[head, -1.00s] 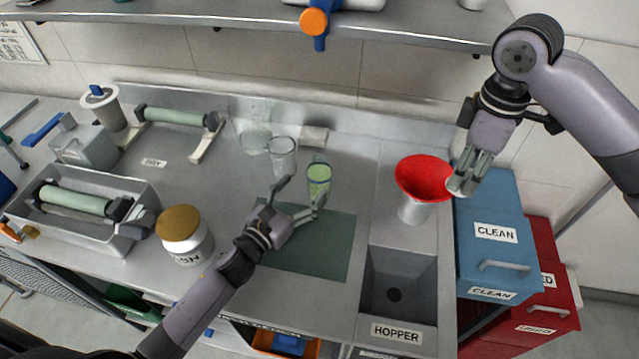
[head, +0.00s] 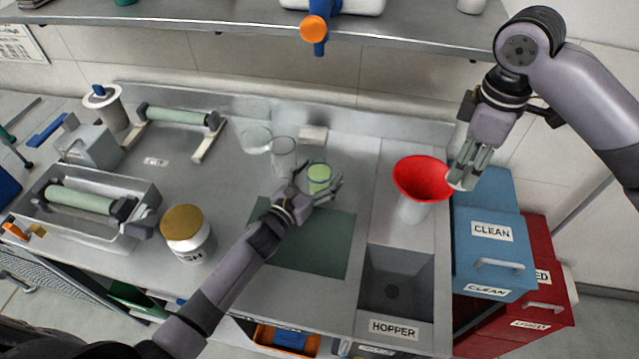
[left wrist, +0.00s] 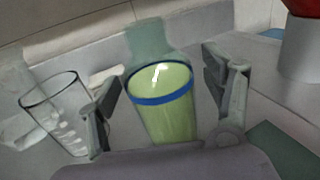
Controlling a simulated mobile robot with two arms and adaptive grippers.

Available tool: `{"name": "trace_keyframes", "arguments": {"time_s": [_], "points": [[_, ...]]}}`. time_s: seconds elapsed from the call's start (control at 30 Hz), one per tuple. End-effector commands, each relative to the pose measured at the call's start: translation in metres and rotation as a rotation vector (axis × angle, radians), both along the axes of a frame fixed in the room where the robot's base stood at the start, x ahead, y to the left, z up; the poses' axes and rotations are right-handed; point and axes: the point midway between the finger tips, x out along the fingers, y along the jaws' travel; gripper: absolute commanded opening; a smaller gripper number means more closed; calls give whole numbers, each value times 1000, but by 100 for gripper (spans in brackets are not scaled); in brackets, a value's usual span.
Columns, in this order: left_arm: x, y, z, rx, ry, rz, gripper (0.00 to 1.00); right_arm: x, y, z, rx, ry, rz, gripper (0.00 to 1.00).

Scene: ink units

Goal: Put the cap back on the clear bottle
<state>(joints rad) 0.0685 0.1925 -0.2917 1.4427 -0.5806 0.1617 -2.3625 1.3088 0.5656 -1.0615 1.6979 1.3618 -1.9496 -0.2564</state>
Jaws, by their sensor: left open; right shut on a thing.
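The clear bottle (head: 319,178) stands on the steel counter, holding green liquid. In the left wrist view the bottle (left wrist: 168,115) shows a blue band at the liquid's level and a see-through upper part above it; no cap shows on it. My left gripper (head: 320,174) is open, with one finger on each side of the bottle; I cannot tell whether they touch it. My right gripper (head: 467,177) is raised at the right, beside the red funnel, shut on a small pale thing (head: 456,184), mostly hidden by the fingers. I cannot make out whether it is the cap.
An empty glass (head: 283,157) stands close left of the bottle, with another clear vessel (head: 255,139) behind it. The red funnel (head: 422,178) stands at the right by the hopper sink (head: 395,290). A brown-lidded jar (head: 187,234) is left of my left arm.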

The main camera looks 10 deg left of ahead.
Motion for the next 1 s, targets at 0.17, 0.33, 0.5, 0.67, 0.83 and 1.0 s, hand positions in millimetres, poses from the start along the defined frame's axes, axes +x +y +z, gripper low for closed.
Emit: {"name": "trace_keyframes", "arguments": {"time_s": [0.17, 0.33, 0.5, 0.67, 0.83, 1.0], "points": [[1, -1, 0, 0, 0, -1, 74, 0, 0, 0, 0, 0, 0, 22], [1, -1, 0, 0, 0, 0, 74, 0, 0, 0, 0, 0, 0, 22], [1, 0, 0, 0, 0, 0, 64, 0, 0, 0, 0, 0, 0, 22], [1, 0, 0, 0, 0, 0, 53, 0, 0, 0, 0, 0, 0, 22], [1, 0, 0, 0, 0, 0, 42, 0, 0, 0, 0, 0, 0, 22], [1, 0, 0, 0, 0, 0, 31, 0, 0, 0, 0, 0, 0, 22]]}}
